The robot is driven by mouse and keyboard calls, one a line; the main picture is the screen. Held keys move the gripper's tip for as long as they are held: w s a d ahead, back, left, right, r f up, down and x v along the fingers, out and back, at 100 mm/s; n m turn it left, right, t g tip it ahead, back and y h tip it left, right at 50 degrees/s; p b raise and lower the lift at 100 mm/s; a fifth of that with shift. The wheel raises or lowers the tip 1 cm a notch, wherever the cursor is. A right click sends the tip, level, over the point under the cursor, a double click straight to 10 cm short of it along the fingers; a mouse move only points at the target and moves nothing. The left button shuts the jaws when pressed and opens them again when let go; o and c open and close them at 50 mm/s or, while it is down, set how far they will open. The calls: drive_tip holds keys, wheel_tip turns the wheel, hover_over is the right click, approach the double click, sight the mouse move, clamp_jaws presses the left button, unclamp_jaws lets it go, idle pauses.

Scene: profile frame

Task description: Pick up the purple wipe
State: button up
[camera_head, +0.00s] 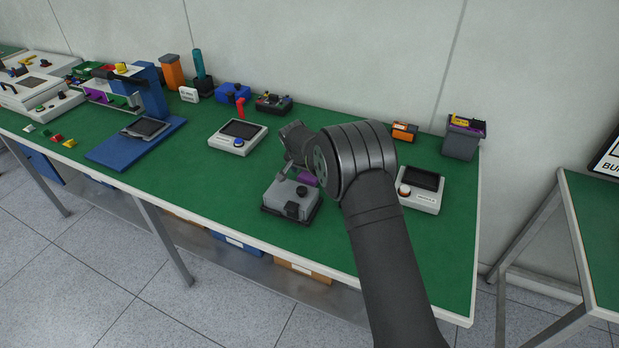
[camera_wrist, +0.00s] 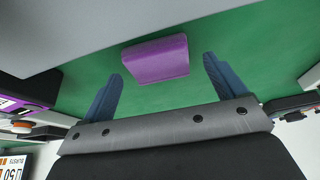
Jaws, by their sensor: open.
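The purple wipe (camera_wrist: 155,60) is a small block-like purple piece on the green table top. In the wrist view it lies between and just beyond the two blue-grey fingertips of my gripper (camera_wrist: 162,80), apart from both. My gripper is open and empty. In the head view the wipe (camera_head: 307,178) shows only in part, beside my wrist and behind the grey box; the arm hides some of it. My gripper (camera_head: 290,160) points down there, its fingertips partly hidden.
The grey box on a black base (camera_head: 291,200) stands close in front of the wipe. A white device with a screen (camera_head: 238,136) stands to the left, another (camera_head: 421,189) to the right. A dark grey bin (camera_head: 461,143) is at the back right. The table's front middle is clear.

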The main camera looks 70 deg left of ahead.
drive_tip(key=shift+w+a+f, duration=0.1)
drive_tip(key=shift+a+f, duration=0.05)
drive_tip(key=shift+f, duration=0.3)
drive_tip(key=c, duration=1.1)
drive_tip(key=shift+o, duration=0.2)
drive_tip(key=shift+r, duration=0.1)
